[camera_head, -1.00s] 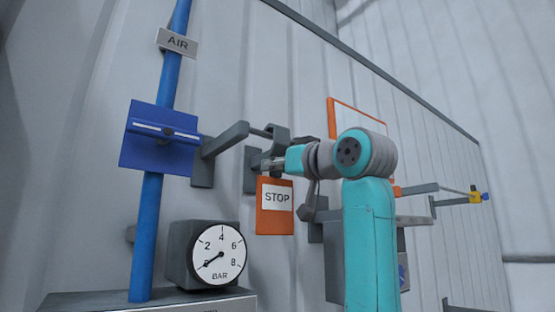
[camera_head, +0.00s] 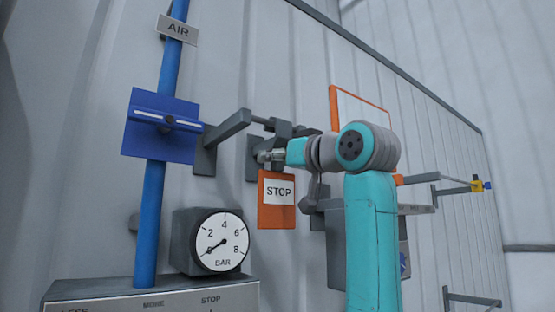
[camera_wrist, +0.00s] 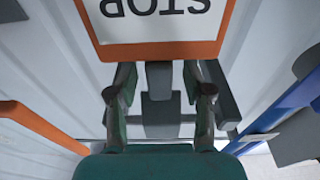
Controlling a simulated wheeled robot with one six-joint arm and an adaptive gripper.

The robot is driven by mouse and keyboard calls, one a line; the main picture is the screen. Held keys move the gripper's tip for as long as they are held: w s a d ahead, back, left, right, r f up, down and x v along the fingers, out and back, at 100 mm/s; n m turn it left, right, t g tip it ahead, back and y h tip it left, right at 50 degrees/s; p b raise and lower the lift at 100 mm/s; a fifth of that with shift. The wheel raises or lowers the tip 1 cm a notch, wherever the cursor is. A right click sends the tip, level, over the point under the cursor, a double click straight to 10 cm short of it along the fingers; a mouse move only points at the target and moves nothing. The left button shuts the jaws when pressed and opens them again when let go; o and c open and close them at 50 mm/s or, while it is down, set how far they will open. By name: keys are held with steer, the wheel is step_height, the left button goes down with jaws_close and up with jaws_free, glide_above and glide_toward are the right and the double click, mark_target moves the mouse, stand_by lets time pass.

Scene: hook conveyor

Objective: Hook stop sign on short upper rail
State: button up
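The stop sign (camera_head: 277,217) is an orange-framed plate with a white STOP panel. It is upright below my gripper (camera_head: 268,157) in the head view. In the wrist view the sign (camera_wrist: 160,50) fills the top, upside down. A short grey upper rail (camera_head: 262,121) on wall brackets is just above and behind my gripper. In the wrist view my gripper (camera_wrist: 160,93) has its two fingers apart, with grey bracket parts seen between and behind them. The sign's hook is not clear, so I cannot tell whether it rests over the rail.
A blue pipe (camera_head: 153,210) with a blue panel (camera_head: 140,148) stands left of the rail. A round gauge (camera_head: 222,241) is below. An orange-framed board (camera_head: 333,103) is behind my arm. Another rail with a yellow end piece (camera_head: 477,184) is at the right.

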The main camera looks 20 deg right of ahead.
steer(key=shift+s, duration=0.1)
steer(key=v, duration=1.2)
